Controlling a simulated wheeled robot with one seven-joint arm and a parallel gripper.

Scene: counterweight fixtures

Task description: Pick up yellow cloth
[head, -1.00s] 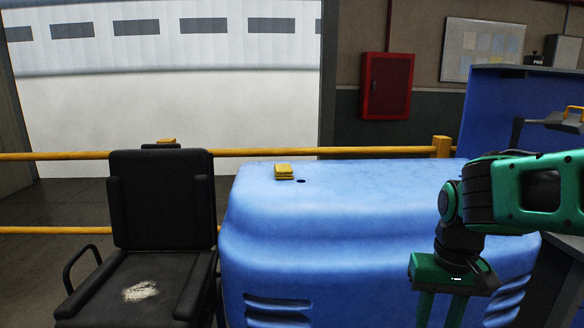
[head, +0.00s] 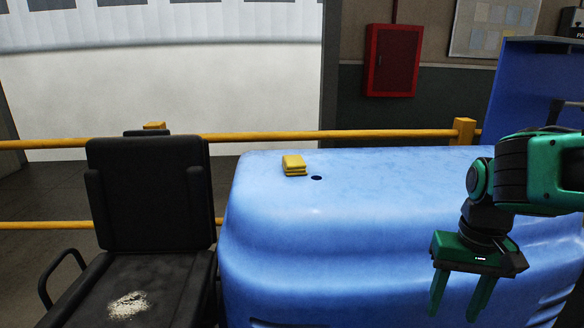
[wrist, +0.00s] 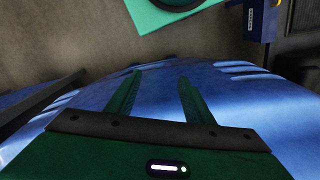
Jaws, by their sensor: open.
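The yellow cloth (head: 294,166) is a small folded stack lying on top of the blue rounded casing (head: 400,190), near its back left part, beside a small dark hole. My gripper (head: 458,300) is at the right in the head view, pointing down, in front of the casing and well to the right of the cloth. Its two green fingers are apart with nothing between them. In the wrist view the open fingers (wrist: 160,95) show against the blue casing (wrist: 75,115); the cloth is not in that view.
A black seat (head: 150,200) with a worn patch stands left of the casing. A yellow railing (head: 350,135) runs behind it. A red wall cabinet (head: 393,60) hangs at the back. A blue panel (head: 530,90) stands at the right. The casing top around the cloth is clear.

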